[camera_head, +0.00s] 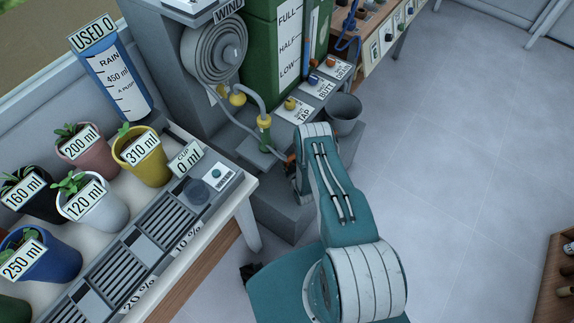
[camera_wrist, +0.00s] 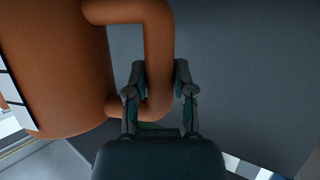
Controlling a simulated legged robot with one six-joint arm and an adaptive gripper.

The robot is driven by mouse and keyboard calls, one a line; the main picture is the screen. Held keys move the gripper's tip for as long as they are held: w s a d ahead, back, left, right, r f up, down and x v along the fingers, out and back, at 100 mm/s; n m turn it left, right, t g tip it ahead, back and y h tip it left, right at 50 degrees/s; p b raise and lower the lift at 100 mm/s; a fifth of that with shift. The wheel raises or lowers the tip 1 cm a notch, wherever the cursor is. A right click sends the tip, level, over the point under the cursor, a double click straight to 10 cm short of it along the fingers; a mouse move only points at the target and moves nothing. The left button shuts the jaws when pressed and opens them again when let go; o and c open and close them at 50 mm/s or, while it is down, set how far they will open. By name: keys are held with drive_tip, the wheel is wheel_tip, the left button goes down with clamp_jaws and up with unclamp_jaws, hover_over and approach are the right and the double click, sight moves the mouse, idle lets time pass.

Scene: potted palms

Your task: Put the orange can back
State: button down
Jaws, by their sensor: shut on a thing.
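The orange can (camera_wrist: 60,70) fills the left of the wrist view, with its loop handle (camera_wrist: 158,25) reaching toward the fingers. My gripper (camera_wrist: 160,72) is shut on the lower part of this handle, one finger on each side. In the head view only a small orange patch (camera_head: 290,158) shows beside my wrist, near the grey steps below the taps; my arm hides most of the can there. I cannot tell whether the can rests on something or hangs in the grip.
A tap (camera_head: 264,122) and hose reel (camera_head: 214,48) stand at the back, beside a green tank (camera_head: 275,45). A grey bucket (camera_head: 345,112) is just behind my arm. Labelled potted plants (camera_head: 143,155) crowd the left bench.

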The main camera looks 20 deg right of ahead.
drive_tip(key=shift+c, duration=2.3)
unclamp_jaws()
drive_tip(key=v, duration=1.2)
